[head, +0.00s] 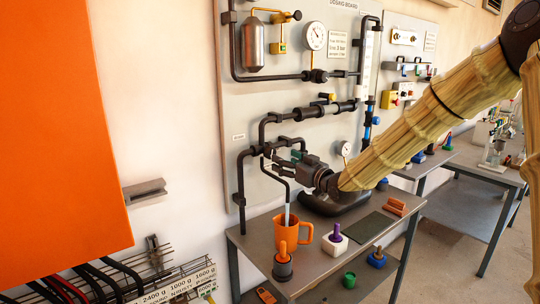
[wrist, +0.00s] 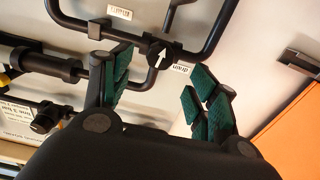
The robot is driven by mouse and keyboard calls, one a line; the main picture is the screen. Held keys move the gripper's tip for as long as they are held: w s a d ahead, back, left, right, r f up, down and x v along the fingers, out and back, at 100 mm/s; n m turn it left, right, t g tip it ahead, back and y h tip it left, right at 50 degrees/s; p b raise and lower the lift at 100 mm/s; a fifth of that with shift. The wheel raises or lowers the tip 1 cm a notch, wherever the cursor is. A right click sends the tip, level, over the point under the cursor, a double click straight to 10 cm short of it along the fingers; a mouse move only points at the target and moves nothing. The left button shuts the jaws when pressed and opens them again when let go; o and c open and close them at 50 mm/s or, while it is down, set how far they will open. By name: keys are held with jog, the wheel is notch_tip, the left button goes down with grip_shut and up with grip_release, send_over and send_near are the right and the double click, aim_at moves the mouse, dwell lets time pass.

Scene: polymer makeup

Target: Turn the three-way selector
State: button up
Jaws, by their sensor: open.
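The three-way selector (wrist: 160,52) is a black round knob with a white arrow, set where dark pipes meet on the grey board. In the wrist view its arrow points towards the picture's top, and a small label reading "drain" (wrist: 181,69) sits beside it. In the head view the selector is mostly hidden around my gripper's tips. My gripper (wrist: 163,72) is open, with green-padded fingers on either side of the knob in the picture. I cannot tell how far the tips are from it. My gripper (head: 277,157) also shows in the head view, at the lower pipes of the board.
Below, a table (head: 318,262) carries an orange jug (head: 300,236) under the drain pipe, a white block with a purple peg (head: 335,240) and a dark-green mat (head: 370,227). An orange panel (head: 60,130) stands at the left. Pipes and gauges surround my gripper.

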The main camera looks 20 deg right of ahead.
aim_at(269, 152)
jog(key=p+x, duration=0.1)
jog(key=x, duration=0.6)
jog(key=shift+w+a+f+p, duration=0.1)
jog(key=shift+w+p, duration=0.15)
jog(key=shift+p, duration=0.05)
jog(key=c, duration=1)
